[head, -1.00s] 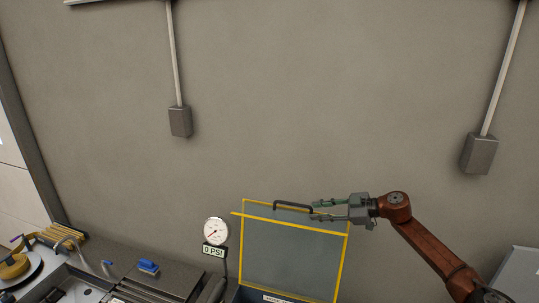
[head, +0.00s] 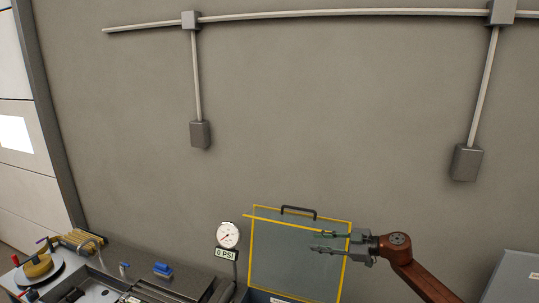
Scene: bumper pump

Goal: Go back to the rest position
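My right gripper (head: 327,241) is in the head view at the lower right. Its two green-grey fingers are apart with nothing between them. It is in front of the right part of a yellow-edged, see-through panel (head: 285,255). The panel stands raised and has a dark handle (head: 298,209) on its top edge. The gripper is clear of the handle, below and to the right of it. My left gripper is not in view.
A gauge (head: 228,235) with a "0 PSI" sign (head: 225,254) stands left of the panel. The bench (head: 190,273) carries a blue-topped part (head: 163,269) and a yellow item on a round plate (head: 38,267). A grey panel (head: 510,275) is at right.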

